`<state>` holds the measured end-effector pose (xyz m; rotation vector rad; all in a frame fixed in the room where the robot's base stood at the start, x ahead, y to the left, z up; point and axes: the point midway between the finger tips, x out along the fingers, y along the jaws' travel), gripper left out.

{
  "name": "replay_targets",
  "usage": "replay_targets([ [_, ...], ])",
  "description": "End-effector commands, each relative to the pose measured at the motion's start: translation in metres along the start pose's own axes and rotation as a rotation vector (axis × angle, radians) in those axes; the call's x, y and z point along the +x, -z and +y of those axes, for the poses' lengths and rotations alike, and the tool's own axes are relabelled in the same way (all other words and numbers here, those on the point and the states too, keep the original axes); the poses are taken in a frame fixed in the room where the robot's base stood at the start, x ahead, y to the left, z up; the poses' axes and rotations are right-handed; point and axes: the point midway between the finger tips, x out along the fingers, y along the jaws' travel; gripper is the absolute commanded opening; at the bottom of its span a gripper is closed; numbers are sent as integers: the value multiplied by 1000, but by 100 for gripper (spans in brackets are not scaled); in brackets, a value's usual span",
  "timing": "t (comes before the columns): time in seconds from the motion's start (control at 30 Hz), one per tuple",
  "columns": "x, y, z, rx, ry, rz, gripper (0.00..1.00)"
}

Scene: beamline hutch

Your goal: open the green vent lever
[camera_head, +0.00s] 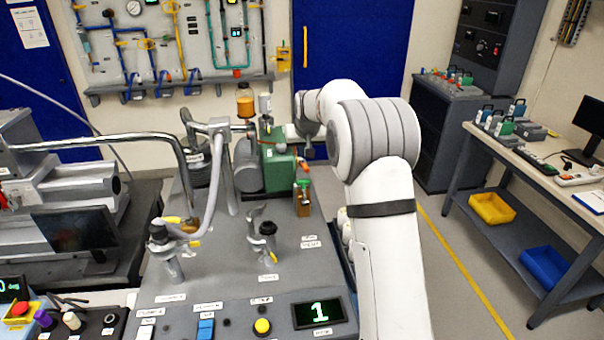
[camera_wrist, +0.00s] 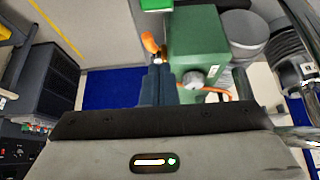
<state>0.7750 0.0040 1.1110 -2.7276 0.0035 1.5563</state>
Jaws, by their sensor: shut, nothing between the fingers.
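A small green lever (camera_head: 302,184) sits on top of a brass-coloured valve body (camera_head: 303,204), in front of the green pump housing (camera_head: 278,162) in the head view. A green piece (camera_wrist: 156,4), possibly this lever, shows at the top edge of the wrist view. My gripper's fingers (camera_wrist: 159,72) are shut and empty, beside the green housing (camera_wrist: 197,45) in the wrist view. An orange piece (camera_wrist: 149,42) is just beyond the fingertips; I cannot tell whether they touch it. My gripper's fingers are not clearly visible in the head view.
A grey knob (camera_wrist: 193,79) and an orange hose (camera_wrist: 214,91) are close to the fingers. A bent metal pipe (camera_head: 228,170) and a black-topped handle (camera_head: 266,230) stand on the grey bench (camera_head: 225,262). A lit display (camera_head: 319,313) is at its front.

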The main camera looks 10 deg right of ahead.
Motion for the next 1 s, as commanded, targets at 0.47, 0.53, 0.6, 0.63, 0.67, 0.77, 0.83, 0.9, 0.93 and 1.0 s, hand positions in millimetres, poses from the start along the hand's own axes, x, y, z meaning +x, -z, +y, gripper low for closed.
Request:
replay_targets([
  [0.47, 58, 0, -1, -1, 0, -6, 0],
  [0.53, 72, 0, -1, -1, 0, -4, 0],
  [0.6, 86, 0, -1, -1, 1, -4, 0],
  [0.63, 92, 0, -1, -1, 1, -4, 0],
  [0.67, 98, 0, -1, -1, 1, -4, 0],
  [0.77, 94, -10, -1, -1, 1, -1, 0],
  [0.83, 91, -18, -1, -1, 1, -2, 0],
  [0.9, 89, -25, -2, -2, 1, -2, 0],
  [0.93, 88, -27, -2, -3, 1, -1, 0],
  [1.0, 88, -32, -2, -3, 1, -3, 0],
])
